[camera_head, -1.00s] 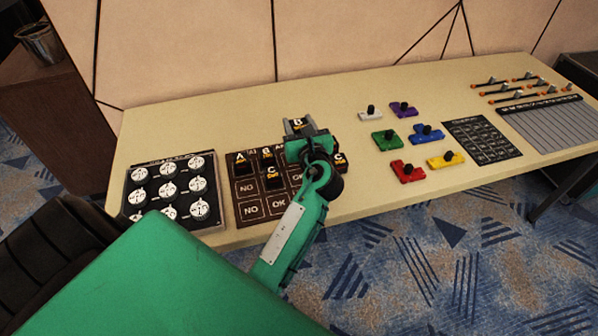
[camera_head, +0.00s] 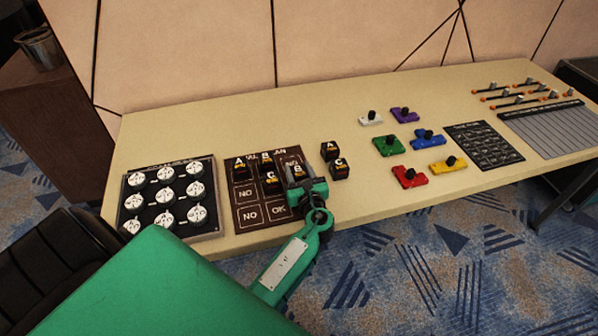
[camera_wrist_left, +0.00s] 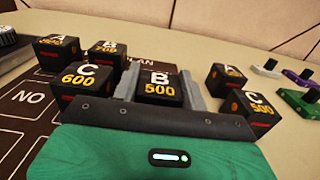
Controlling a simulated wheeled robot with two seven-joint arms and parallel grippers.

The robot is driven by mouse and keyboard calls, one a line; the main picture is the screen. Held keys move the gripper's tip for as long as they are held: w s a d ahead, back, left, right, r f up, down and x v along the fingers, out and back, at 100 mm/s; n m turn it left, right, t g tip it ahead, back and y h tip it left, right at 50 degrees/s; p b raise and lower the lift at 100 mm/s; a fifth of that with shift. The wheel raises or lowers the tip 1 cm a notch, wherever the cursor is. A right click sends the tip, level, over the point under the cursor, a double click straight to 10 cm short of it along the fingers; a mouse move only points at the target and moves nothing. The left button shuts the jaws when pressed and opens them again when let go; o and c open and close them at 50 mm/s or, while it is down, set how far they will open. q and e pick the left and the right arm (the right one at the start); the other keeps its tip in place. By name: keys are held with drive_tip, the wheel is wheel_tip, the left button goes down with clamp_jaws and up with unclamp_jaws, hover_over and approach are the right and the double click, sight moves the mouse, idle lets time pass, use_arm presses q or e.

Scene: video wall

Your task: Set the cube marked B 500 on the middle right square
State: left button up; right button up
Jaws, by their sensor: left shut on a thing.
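The black cube marked B 500 (camera_wrist_left: 158,88) sits between the fingers of my left gripper (camera_head: 305,183), which is shut on it. In the head view this cube (camera_head: 297,173) appears at the middle right square of the dark board (camera_head: 248,214), partly hidden by the gripper. I cannot tell whether it touches the board or is slightly above it. The middle right square itself is hidden by the cube and gripper. My right gripper is not in view.
On the board stand cubes A (camera_head: 239,170), B 700 (camera_wrist_left: 108,55) and C 600 (camera_wrist_left: 82,80), the last just left of the held cube. Cubes A (camera_head: 330,151) and C 500 (camera_wrist_left: 252,108) stand on the table right of the board. A knob panel (camera_head: 212,225) lies left.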

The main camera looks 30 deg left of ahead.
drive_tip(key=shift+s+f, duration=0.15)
use_arm(q)
drive_tip(key=o, duration=1)
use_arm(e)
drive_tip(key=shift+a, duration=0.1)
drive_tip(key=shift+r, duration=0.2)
use_arm(q)
drive_tip(key=shift+s+d, duration=0.15)
drive_tip(key=shift+d, duration=0.1)
drive_tip(key=b+v, duration=0.1)
drive_tip(key=v, duration=0.9)
drive_tip(key=shift+s+d, duration=0.15)
drive_tip(key=shift+s, duration=0.15)
drive_tip(key=shift+s+d, duration=0.2)
drive_tip(key=shift+d, duration=0.05)
drive_tip(key=shift+d+r, duration=0.1)
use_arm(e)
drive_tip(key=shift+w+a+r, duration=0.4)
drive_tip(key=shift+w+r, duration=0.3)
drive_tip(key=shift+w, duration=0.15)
